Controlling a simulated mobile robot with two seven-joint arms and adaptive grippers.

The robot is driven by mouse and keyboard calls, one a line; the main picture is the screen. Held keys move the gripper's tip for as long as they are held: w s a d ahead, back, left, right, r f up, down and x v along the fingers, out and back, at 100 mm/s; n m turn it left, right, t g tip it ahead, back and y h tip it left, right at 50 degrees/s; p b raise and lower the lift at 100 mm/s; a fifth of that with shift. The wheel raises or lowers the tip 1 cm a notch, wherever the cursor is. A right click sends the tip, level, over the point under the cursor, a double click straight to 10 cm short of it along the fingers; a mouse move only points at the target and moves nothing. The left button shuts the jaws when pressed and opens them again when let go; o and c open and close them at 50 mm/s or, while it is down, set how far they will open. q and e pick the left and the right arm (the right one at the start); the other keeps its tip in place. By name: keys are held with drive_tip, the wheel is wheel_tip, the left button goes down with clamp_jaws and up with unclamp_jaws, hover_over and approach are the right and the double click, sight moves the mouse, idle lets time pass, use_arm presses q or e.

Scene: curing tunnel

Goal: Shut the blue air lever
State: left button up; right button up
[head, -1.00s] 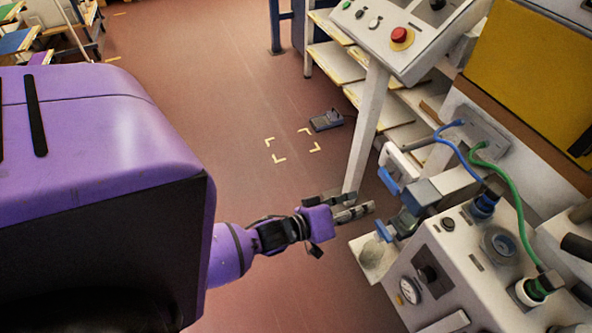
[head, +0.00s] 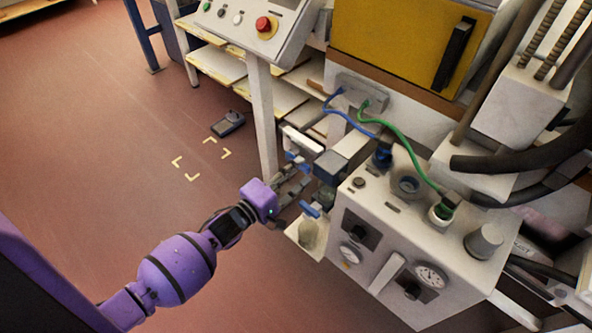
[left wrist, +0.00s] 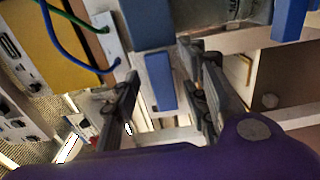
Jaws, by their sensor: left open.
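In the head view, my left gripper (head: 297,181) reaches in from the left to the left side of the grey machine box. Its fingers are open and empty. Two blue levers show there: one (head: 297,157) just beyond the fingers and one (head: 310,209) on the near side of them, above a clear bowl. In the left wrist view, a flat blue lever (left wrist: 159,80) lies in the gap between the open fingers (left wrist: 160,65); I cannot tell whether they touch it. Another blue part (left wrist: 291,16) is at the top right. My right gripper is not in view.
The grey box (head: 400,225) with gauges and knobs stands right of the gripper. Blue (head: 352,122) and green (head: 402,150) hoses loop above it. A slanted control panel (head: 250,22) with a red button stands behind on a post. Open floor lies to the left.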

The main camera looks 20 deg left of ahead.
use_arm(q)
drive_tip(key=shift+w+d, duration=0.1)
drive_tip(key=shift+w, duration=0.15)
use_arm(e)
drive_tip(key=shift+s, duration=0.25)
use_arm(q)
clamp_jaws()
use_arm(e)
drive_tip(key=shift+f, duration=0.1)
use_arm(q)
drive_tip(key=shift+f+m, duration=0.1)
drive_tip(key=shift+m, duration=0.2)
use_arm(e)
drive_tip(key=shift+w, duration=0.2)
use_arm(q)
drive_tip(key=w+a+f+m+b, duration=0.1)
drive_tip(key=a+f+m, duration=0.3)
drive_tip(key=m, duration=1.3)
drive_tip(key=shift+w+a+f+b, duration=0.15)
drive_tip(key=shift+w+b, duration=0.1)
drive_tip(key=shift+b, duration=0.4)
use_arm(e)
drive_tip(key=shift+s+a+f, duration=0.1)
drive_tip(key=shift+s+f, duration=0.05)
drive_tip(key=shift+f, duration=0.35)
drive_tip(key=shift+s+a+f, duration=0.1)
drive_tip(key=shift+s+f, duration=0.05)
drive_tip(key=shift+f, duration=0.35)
use_arm(q)
drive_tip(key=shift+m, duration=0.3)
